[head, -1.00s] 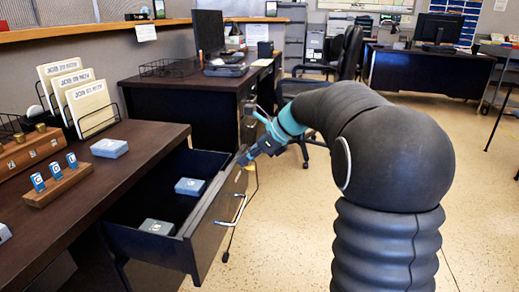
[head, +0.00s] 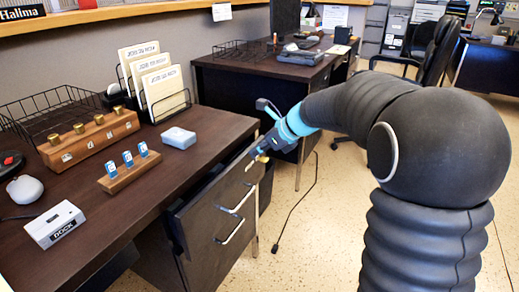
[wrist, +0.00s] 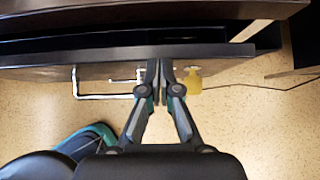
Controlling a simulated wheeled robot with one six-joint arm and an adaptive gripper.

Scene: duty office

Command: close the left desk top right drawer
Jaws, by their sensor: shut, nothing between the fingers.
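The dark top right drawer (head: 215,190) of the left desk (head: 185,160) stands a little open in the head view. In the wrist view its front edge (wrist: 100,57) runs across the picture, with a dark gap behind it. A pale bar handle (wrist: 90,96) shows left of my fingers. My gripper (wrist: 159,70) is shut and empty, its fingertips at the drawer front, right of the handle; whether they press on it I cannot tell. In the head view my gripper (head: 258,157) is at the drawer's far end, and the contact point is partly hidden.
A yellow tag (wrist: 194,80) hangs right of my fingers. A second desk (head: 250,80) stands behind. A cord (head: 298,212) lies on otherwise open floor.

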